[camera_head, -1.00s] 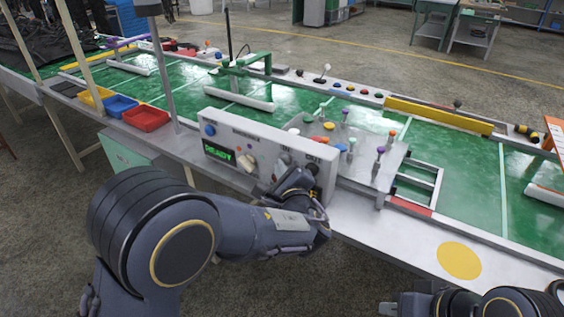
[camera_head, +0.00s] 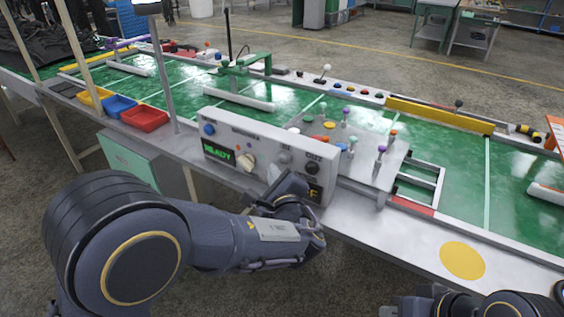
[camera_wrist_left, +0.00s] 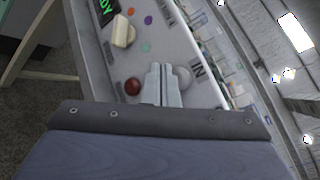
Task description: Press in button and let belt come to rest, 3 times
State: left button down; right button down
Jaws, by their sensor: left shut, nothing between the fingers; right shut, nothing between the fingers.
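A white control box (camera_head: 235,133) stands at the belt's near edge. It has a green READY display (camera_head: 218,155), a beige knob (camera_head: 246,162), a blue button (camera_head: 209,129), a grey button (camera_head: 284,157) and a dark button (camera_head: 312,168). My left gripper (camera_wrist_left: 165,68) is shut and empty in front of the panel; in the wrist view its tips lie beside a round grey button (camera_wrist_left: 184,77) marked IN. Whether they touch it I cannot tell. A red knob (camera_wrist_left: 132,87) is left of the fingers. My right gripper (camera_head: 388,311) is shut at the bottom edge. The green belt (camera_head: 455,170) runs behind.
A plate with several coloured knobs (camera_head: 372,165) stands right of the box. Red (camera_head: 146,118), blue (camera_head: 120,106) and yellow (camera_head: 94,96) trays sit at left beside a pole (camera_head: 168,75). The ledge near a yellow disc (camera_head: 462,260) is clear.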

pick_arm(q)
jog(key=s+a, duration=0.1)
jog(key=s+a+b, duration=0.1)
jog(key=s, duration=0.1)
jog(key=shift+s+a, duration=0.1)
jog(key=shift+a, duration=0.05)
pick_arm(e)
jog(key=shift+f, duration=0.75)
dwell(3.8)
